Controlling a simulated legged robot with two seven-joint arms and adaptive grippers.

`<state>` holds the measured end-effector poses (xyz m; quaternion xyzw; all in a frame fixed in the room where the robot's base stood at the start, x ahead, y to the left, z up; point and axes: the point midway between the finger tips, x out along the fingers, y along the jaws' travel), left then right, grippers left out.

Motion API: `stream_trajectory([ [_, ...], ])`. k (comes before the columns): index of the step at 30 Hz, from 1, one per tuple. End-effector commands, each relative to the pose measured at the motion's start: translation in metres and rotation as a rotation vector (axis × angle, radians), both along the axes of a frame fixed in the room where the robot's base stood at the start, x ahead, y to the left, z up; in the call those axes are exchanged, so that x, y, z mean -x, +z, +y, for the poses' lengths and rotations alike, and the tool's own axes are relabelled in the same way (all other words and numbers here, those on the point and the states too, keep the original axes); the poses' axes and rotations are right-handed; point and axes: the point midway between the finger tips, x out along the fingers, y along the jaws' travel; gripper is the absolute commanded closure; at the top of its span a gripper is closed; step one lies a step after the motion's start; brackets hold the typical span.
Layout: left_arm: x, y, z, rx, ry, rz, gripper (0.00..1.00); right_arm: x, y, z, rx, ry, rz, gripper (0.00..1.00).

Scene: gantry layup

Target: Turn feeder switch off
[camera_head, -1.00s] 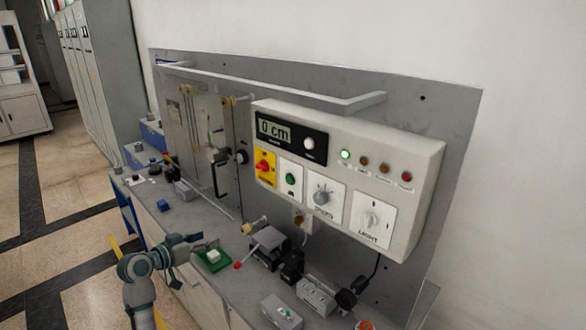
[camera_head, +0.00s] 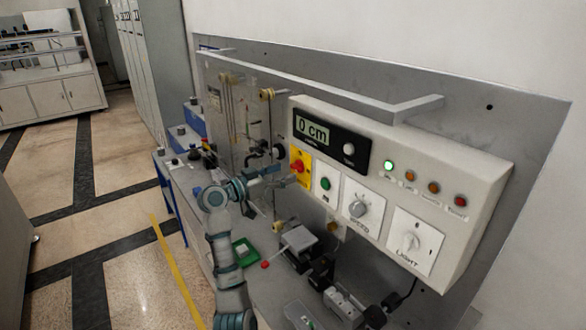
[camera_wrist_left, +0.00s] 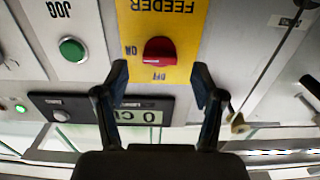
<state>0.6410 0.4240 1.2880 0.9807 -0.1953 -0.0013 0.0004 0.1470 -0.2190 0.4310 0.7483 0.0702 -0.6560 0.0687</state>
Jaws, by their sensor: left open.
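The feeder switch is a red rotary knob (camera_head: 298,167) on a yellow plate at the left end of the control box. In the left wrist view the red knob (camera_wrist_left: 159,50) appears upside down, under the word FEEDER. Its handle lies sideways in that view, in line with the ON mark; the OFF mark is below it. My left gripper (camera_head: 285,173) is just in front of the yellow plate. In the left wrist view my left gripper (camera_wrist_left: 161,82) is open and empty, its fingers to either side of and below the knob, apart from it. My right gripper is out of view.
Beside the switch are a green JOG button (camera_wrist_left: 72,49) and a display (camera_head: 328,138) reading 0 cm. The SPEED knob (camera_head: 358,207) and LIGHT switch (camera_head: 410,243) are further right. A metal rail (camera_head: 340,88) runs above the box. Bench equipment lies below.

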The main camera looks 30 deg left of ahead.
Motion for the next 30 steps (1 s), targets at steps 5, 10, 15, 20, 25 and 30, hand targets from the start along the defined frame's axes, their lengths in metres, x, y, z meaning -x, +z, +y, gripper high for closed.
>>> stream_trajectory([
  [5, -0.026, 0.001, -0.011, 0.001, -0.002, 0.000, 0.31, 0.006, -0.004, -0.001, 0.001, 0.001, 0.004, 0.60],
  [10, -0.036, 0.000, -0.016, -0.002, 0.000, 0.000, 0.31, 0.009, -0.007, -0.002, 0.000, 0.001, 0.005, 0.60],
  [15, -0.037, 0.000, -0.017, -0.004, 0.001, 0.001, 0.31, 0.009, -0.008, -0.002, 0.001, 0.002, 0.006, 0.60],
  [20, -0.037, 0.000, -0.016, -0.002, 0.000, 0.000, 0.46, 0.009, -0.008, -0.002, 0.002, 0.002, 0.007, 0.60],
  [25, -0.037, -0.001, -0.015, -0.001, 0.000, 0.001, 0.89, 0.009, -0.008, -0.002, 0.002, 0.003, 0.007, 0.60],
  [30, -0.037, -0.001, -0.015, 0.000, 0.000, 0.002, 0.91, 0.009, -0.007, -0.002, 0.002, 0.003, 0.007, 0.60],
])
